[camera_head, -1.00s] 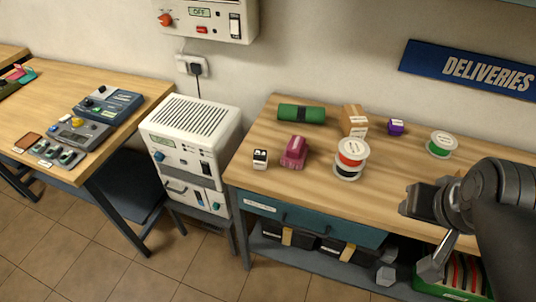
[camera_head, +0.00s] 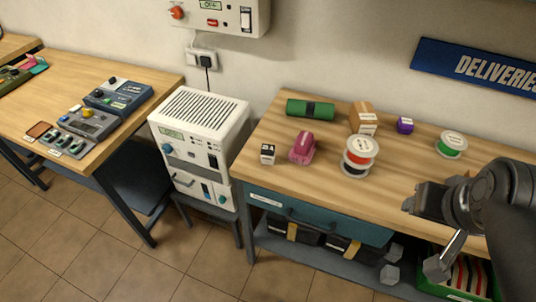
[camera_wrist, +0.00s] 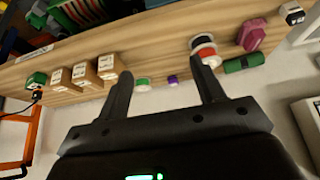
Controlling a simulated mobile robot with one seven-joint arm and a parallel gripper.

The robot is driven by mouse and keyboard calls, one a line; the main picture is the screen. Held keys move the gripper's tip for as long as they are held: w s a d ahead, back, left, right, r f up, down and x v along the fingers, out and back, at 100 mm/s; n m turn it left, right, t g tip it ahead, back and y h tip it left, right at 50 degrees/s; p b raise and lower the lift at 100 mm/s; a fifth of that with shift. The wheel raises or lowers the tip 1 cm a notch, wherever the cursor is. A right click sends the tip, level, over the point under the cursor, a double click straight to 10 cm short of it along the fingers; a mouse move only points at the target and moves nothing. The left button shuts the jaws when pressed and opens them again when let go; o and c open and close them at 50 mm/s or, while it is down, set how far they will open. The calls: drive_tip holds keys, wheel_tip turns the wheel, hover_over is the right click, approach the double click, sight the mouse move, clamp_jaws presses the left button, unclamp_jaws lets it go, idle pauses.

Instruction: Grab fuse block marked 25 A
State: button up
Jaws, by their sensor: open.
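A small white block with a dark top (camera_head: 267,153) stands at the left front of the right-hand bench (camera_head: 400,190). Its black marking is too small to read for certain. It also shows at the far upper right of the wrist view (camera_wrist: 292,14). A small purple block with a white label (camera_head: 405,125) stands further back; its label is unreadable. I cannot tell which block, if any, is marked 25 A. My gripper (camera_wrist: 160,70) is open and empty, with both fingers visible in the wrist view. My arm is at the right of the head view, well apart from both blocks.
Near the white block are a pink device (camera_head: 302,148), a green roll (camera_head: 310,108) and stacked spools (camera_head: 360,157). A cardboard box (camera_head: 363,118) and green spool (camera_head: 452,144) stand farther right. A white cabinet (camera_head: 198,140) fills the gap between benches. The bench's front middle is clear.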

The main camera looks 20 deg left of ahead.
drive_tip(key=w+f+n+g+h, duration=0.3)
drive_tip(key=w+f+n+h, duration=0.3)
drive_tip(key=f+n, duration=0.3)
drive_tip(key=w+a+f+n+t+h, duration=0.3)
drive_tip(key=w+a+n+t+h, duration=0.15)
drive_tip(key=w+a+n, duration=0.4)
drive_tip(key=n+t+y, duration=1.1)
drive_tip(key=n+y, duration=0.2)
drive_tip(key=n, duration=0.7)
approach(267, 152)
drive_tip(key=w, duration=0.4)
drive_tip(key=w+a, duration=0.1)
drive_tip(key=w, duration=0.7)
drive_tip(key=shift+w+a+f, duration=0.1)
drive_tip(key=shift+w+a, duration=0.3)
drive_tip(key=c, duration=1.1)
drive_tip(key=shift+r, duration=0.2)
